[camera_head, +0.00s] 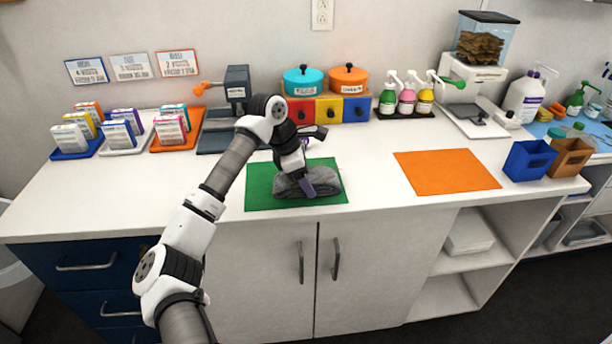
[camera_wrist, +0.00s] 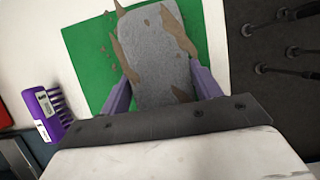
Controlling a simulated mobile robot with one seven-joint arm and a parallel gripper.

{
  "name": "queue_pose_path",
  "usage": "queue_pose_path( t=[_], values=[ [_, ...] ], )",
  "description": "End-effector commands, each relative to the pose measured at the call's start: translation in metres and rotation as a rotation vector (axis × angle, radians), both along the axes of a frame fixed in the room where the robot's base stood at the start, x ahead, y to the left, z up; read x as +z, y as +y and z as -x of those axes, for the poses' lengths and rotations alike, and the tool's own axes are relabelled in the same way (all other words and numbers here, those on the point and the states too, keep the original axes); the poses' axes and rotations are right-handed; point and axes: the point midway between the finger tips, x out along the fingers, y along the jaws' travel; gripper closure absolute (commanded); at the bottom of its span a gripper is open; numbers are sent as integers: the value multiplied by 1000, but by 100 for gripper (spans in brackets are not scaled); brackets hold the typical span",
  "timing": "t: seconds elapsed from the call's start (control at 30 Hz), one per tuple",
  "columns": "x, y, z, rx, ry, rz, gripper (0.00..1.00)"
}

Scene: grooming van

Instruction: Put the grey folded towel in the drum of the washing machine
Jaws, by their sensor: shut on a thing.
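The grey folded towel (camera_head: 291,184) lies on a green mat (camera_head: 262,201) on the white counter. It has brown patches, seen in the wrist view (camera_wrist: 155,60). My gripper (camera_head: 322,183) reaches down over the towel. In the wrist view its two purple fingers (camera_wrist: 160,92) are on either side of the towel, shut on it. The towel appears to be still at mat level. No washing machine or drum shows in either view.
A purple brush (camera_wrist: 47,112) lies near the mat. An orange mat (camera_head: 446,172) on the right is bare. Blue (camera_head: 529,161) and brown (camera_head: 571,158) bins stand farther right. Boxes on trays, pots (camera_head: 303,82), pump bottles (camera_head: 407,100) and a dispenser (camera_head: 474,95) line the back. Counter around the orange mat is clear.

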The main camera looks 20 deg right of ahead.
Motion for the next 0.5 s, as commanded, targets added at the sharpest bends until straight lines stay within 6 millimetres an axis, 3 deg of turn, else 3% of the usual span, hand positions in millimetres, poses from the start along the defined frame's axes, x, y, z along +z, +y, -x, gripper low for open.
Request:
queue_pose_path(
  t=[0.23,0.27,0.4,0.5],
  values=[
    [-4,0,0,0,-1,0,59],
    [-2,0,0,0,-1,0,33],
    [-2,0,0,0,-1,0,15],
    [-2,0,0,0,-1,0,15]
  ],
)
